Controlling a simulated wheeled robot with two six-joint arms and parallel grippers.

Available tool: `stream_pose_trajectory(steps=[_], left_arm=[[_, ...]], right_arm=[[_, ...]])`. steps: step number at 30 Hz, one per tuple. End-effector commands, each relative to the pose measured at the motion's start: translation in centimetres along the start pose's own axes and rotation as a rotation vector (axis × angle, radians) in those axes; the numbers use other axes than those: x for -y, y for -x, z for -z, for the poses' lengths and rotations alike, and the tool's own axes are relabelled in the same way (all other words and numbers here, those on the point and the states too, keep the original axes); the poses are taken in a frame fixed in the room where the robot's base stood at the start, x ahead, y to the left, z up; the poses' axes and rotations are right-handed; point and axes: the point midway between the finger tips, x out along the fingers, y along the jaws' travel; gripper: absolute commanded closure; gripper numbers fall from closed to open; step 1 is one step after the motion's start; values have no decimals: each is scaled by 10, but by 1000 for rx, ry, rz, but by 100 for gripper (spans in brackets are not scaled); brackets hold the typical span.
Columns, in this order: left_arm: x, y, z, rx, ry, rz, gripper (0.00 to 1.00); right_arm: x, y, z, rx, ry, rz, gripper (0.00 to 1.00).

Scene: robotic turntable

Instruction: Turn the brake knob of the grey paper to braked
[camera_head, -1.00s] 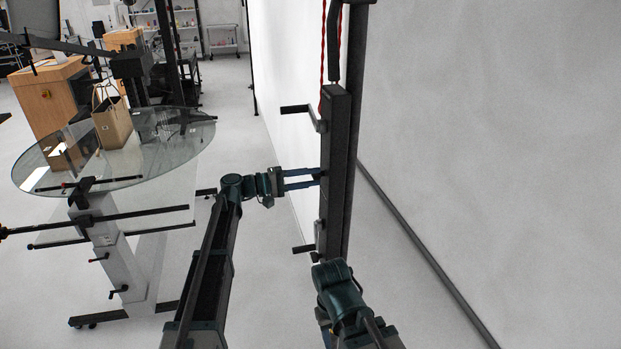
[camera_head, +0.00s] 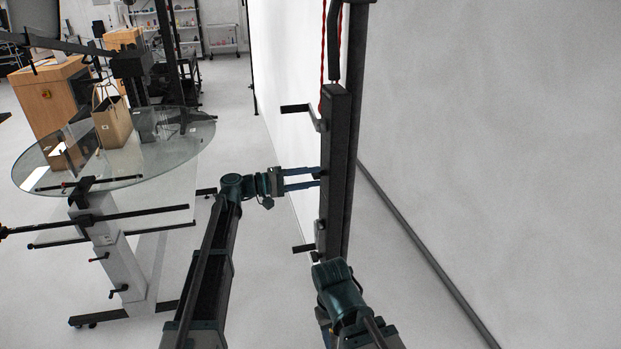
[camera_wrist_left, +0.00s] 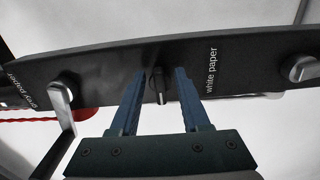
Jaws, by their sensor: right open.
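A long dark bar (camera_head: 334,150) with cranks and a knob stands upright by the wall in the head view. In the left wrist view, a small black knob with a light pointer (camera_wrist_left: 160,86) sits mid-bar, between a "white paper" label (camera_wrist_left: 211,70) and a partly legible label at the left. My left gripper (camera_head: 319,178) is open at the bar. In the wrist view its fingers (camera_wrist_left: 160,95) lie on either side of the knob, with gaps visible. My right gripper (camera_head: 335,277) is low beside the bar, its fingers hidden.
A crank (camera_head: 300,109) juts left above my left gripper and another (camera_head: 303,248) below it. Red cords (camera_head: 323,60) hang at the top. A glass table (camera_head: 165,150) with a paper bag (camera_head: 112,125) stands left. The floor between is clear.

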Motion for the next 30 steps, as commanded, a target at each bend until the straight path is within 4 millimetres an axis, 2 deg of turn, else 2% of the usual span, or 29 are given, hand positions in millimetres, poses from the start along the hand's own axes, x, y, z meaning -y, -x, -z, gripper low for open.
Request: stream_pose_trajectory(steps=[5, 18, 24, 30], left_arm=[[0, 17, 0, -3, 0, -1, 54], [0, 108, 0, -3, 0, 0, 54], [0, 131, 0, -1, 0, 0, 54], [0, 138, 0, 0, 0, 1, 54]], right_arm=[[0, 0, 0, 0, 0, 0, 50], [0, 0, 0, 0, 0, 0, 50], [0, 0, 0, 0, 0, 0, 50], [0, 0, 0, 0, 0, 0, 50]])
